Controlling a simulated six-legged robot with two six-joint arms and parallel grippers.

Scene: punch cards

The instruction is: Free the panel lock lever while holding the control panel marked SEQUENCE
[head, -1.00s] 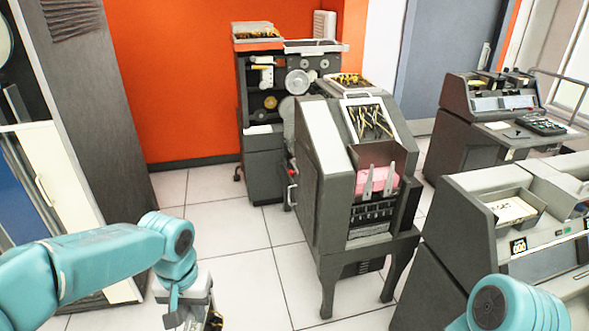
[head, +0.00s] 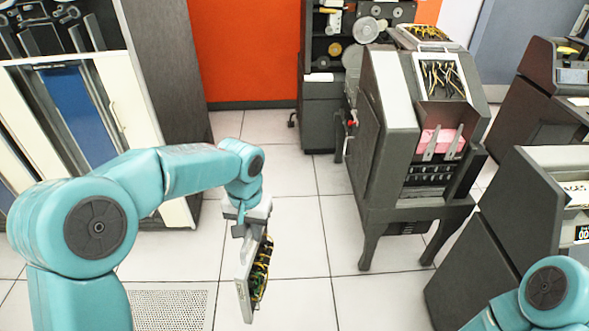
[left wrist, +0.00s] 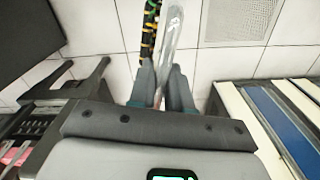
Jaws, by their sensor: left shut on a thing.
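My left gripper (head: 247,228) is shut on a wired control panel (head: 258,275), a thin pale-framed board with yellow and green wires. The panel hangs on edge above the floor; no SEQUENCE marking is readable. In the left wrist view the fingers (left wrist: 163,88) pinch the panel's pale edge (left wrist: 173,42). A small lever with a red knob (head: 353,118) shows on the left side of the grey card machine (head: 388,120), away from the gripper. Whether it is the panel lock lever I cannot tell. My right gripper is out of view; only part of that arm shows at the lower right.
The machine's sloped top holds another wired panel (head: 443,80), with pink cards (head: 440,142) below. A cabinet with white and blue panels (head: 80,115) stands left. Another grey machine (head: 515,235) stands right. Tiled floor between the cabinet and the card machine is free.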

